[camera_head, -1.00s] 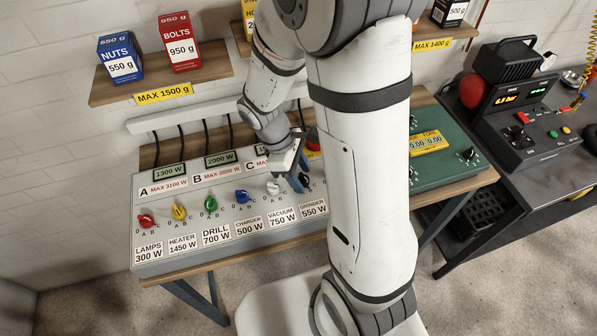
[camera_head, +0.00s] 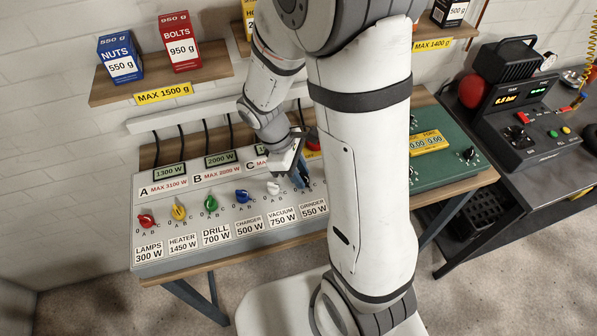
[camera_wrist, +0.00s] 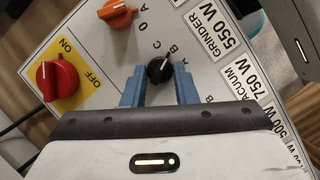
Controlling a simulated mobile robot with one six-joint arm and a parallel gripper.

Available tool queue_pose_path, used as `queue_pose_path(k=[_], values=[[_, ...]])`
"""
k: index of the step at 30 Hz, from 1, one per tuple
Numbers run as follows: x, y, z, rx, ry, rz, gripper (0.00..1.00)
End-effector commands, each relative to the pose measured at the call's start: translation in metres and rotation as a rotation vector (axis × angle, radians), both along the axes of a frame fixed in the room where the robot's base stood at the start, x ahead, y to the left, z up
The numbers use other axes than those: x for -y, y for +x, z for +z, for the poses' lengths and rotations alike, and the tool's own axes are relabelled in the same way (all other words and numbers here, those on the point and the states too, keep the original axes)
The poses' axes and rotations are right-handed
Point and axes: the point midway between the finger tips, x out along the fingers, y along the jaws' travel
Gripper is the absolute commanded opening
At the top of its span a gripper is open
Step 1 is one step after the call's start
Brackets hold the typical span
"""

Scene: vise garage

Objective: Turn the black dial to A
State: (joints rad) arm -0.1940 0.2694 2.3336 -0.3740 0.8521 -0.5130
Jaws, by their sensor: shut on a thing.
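The black dial (camera_wrist: 158,70) is the grinder's knob, beside the "GRINDER 550 W" label (camera_wrist: 223,35) in the wrist view. My gripper (camera_wrist: 160,82) has its two blue fingers on either side of the dial and is shut on it. The letters A, B and C curve around the dial's upper side. A small pale mark shows on the dial, but I cannot tell for sure which letter it points at. In the head view my gripper (camera_head: 301,178) is at the right end of the grey panel (camera_head: 160,200), and its fingers hide the dial there.
The white vacuum dial (camera_head: 273,188) is just left of my gripper, with blue, green, yellow and red dials further left. An orange dial (camera_wrist: 117,13) and a red switch (camera_wrist: 57,81) on a yellow plate are close by. Displays read 1300 W and 2000 W.

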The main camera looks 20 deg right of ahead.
Motion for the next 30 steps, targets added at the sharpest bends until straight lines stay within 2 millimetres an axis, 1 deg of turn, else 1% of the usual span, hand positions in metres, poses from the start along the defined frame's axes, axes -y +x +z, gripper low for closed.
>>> queue_pose_path(k=[20,30], values=[[0.0015,-0.0011,-0.0006,-0.005,-0.003,-0.051,0.03],[0.0018,-0.0012,-0.0010,-0.007,-0.004,-0.108,0.03]])
